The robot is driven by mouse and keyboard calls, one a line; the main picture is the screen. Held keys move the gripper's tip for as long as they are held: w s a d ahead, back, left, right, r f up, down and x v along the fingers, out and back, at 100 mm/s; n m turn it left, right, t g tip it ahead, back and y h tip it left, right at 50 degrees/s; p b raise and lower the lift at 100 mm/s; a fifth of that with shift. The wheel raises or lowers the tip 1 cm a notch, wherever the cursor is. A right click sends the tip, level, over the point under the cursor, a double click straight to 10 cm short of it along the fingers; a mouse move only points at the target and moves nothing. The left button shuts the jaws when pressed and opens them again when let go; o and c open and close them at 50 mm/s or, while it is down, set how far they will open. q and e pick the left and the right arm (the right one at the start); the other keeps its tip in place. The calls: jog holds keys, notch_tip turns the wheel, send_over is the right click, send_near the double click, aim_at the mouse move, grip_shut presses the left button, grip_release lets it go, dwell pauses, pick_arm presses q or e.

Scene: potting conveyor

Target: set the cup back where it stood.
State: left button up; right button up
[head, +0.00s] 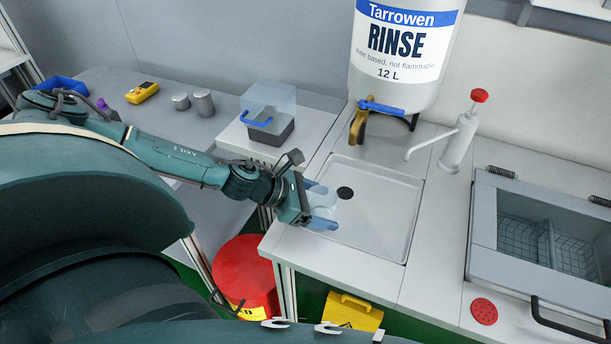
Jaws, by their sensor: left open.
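My left gripper (322,205) is open over the left edge of the sink basin (385,222), its bluish fingertips pointing right. A pale, see-through shape, perhaps a clear cup (324,203), shows between the fingers. It is too small and faint to tell its outline or whether the fingers touch it. Two grey metal cylinders, one short (181,101) and one taller (203,102), stand on the back left counter, well away from the gripper. My right gripper is not in view.
A clear-lidded grey box (268,125) is at the back. A lidded wash tank (545,235) fills the right. A red bin (245,272) is below.

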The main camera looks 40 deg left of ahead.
pick_arm(q)
jog(key=b+v, duration=0.4)
jog(key=v, duration=0.6)
jog(key=shift+s+a+b, duration=0.2)
jog(key=shift+s+b, duration=0.05)
jog(key=shift+b, duration=0.15)
jog(key=shift+s+a+r, duration=0.2)
jog(key=shift+s+r, duration=0.15)
jog(key=shift+r, duration=0.2)
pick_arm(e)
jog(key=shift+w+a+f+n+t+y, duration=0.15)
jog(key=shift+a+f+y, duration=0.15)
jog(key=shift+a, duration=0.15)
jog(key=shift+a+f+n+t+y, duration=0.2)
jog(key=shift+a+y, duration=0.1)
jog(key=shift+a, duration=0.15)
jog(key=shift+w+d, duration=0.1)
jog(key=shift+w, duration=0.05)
pick_arm(q)
jog(key=shift+s, duration=0.15)
